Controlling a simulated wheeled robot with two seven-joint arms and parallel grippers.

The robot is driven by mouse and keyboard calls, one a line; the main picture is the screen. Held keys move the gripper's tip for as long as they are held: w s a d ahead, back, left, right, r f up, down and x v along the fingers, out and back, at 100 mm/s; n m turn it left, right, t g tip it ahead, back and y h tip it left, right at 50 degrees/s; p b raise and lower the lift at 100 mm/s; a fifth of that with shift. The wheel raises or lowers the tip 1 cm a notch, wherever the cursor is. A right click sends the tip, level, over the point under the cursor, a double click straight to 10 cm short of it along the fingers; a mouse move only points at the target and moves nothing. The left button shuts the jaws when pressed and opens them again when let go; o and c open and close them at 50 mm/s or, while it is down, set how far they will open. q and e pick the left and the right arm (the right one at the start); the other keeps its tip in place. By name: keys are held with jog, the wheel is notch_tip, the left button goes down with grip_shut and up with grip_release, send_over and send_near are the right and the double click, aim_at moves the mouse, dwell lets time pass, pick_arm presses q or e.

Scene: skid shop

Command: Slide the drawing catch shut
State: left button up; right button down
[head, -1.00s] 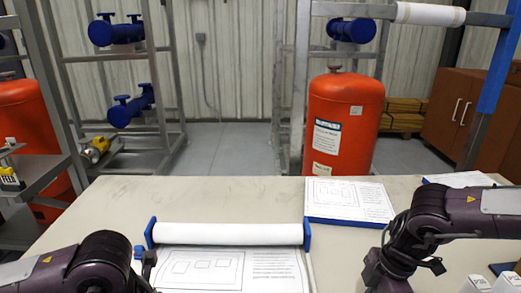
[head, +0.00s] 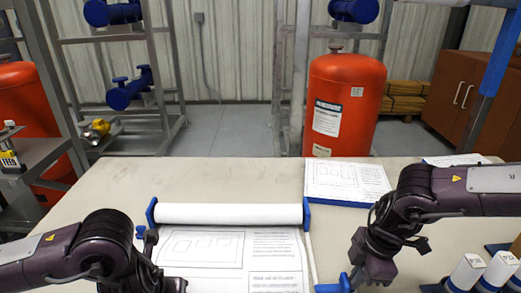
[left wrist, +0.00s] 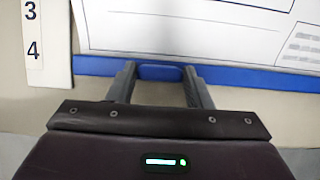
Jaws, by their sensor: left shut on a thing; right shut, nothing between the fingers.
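A drawing sheet (head: 215,247) lies on the table below a white roll (head: 230,213) held between blue end pieces. In the left wrist view a blue tab (left wrist: 160,73) sits at the sheet's blue edge strip; it looks like the catch, but I cannot tell for sure how far it is slid. My left gripper (left wrist: 162,82) has its fingers on either side of this tab and is shut on it. In the head view its fingers are hidden below my left arm. My right gripper (head: 372,275) is shut and empty, pointing down right of the sheet.
A blue piece (head: 343,284) lies close left of my right gripper, partly cut off. A stack of printed sheets (head: 345,180) lies at the back. White-capped items (head: 468,270) stand at right. The table's left back (head: 120,185) is clear.

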aim_at(335, 286)
pick_arm(q)
jog(key=shift+s+f, duration=0.2)
pick_arm(e)
jog(key=shift+a, duration=1.8)
notch_tip(335, 286, up, 9)
dwell(1.1)
pick_arm(q)
jog(key=shift+w, duration=0.3)
dwell(0.5)
jog(key=o, duration=0.9)
jog(key=shift+w+r, duration=0.1)
jog(key=shift+r, duration=0.05)
jog(key=shift+r, duration=0.1)
